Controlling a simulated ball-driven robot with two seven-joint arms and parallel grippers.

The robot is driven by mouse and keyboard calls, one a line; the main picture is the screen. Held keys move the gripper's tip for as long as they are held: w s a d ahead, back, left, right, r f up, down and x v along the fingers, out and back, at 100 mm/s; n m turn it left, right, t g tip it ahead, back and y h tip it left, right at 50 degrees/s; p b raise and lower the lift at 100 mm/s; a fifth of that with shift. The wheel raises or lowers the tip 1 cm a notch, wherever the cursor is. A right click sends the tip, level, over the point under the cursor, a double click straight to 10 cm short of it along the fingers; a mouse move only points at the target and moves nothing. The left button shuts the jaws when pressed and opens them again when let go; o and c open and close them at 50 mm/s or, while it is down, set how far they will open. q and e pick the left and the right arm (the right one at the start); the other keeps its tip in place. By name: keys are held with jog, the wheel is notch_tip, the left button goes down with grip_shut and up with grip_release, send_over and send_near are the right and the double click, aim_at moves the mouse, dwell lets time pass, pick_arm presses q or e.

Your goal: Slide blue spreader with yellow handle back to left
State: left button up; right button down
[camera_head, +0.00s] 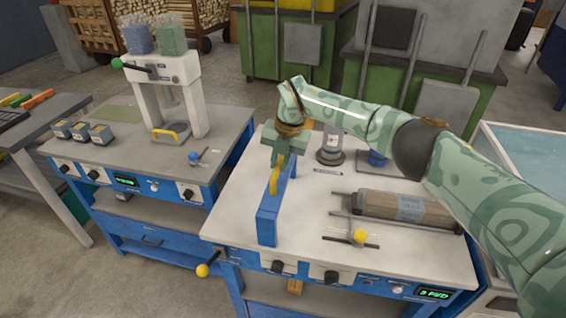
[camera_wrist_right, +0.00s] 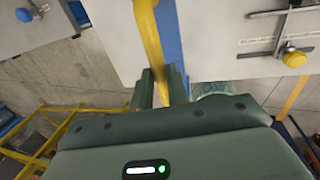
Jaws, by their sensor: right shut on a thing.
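The blue spreader (camera_head: 268,219) is a long upright blue bar lying across the left part of the right-hand table's light top, with a yellow handle (camera_head: 273,183) arched on it. My right gripper (camera_head: 279,160) reaches down onto the handle's far end and is shut on it. In the right wrist view the yellow handle (camera_wrist_right: 150,45) runs between the two fingers of my right gripper (camera_wrist_right: 161,78), with the blue spreader (camera_wrist_right: 170,40) beside it. The fingers hide part of the handle. My left gripper is not in view.
A brown wrapped roll (camera_head: 395,207) lies right of the spreader, near a yellow-knobbed clamp (camera_head: 360,237). A grey cylinder (camera_head: 330,150) stands at the back. A gap separates this table from the left machine table (camera_head: 115,140). The top between spreader and roll is mostly clear.

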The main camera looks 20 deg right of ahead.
jog(key=shift+a+r, duration=0.15)
jog(key=c, duration=1.4)
grip_release()
jog(key=shift+w+a, duration=0.1)
jog(key=shift+o, duration=0.2)
jog(key=shift+w+a, duration=0.1)
jog(key=shift+r, duration=0.1)
notch_tip(320, 180, up, 16)
jog(key=s+d+p, duration=0.1)
jog(key=d+p, duration=0.1)
jog(key=shift+s+d+f, duration=0.2)
jog(key=shift+s+d, duration=0.15)
jog(key=shift+d, duration=0.05)
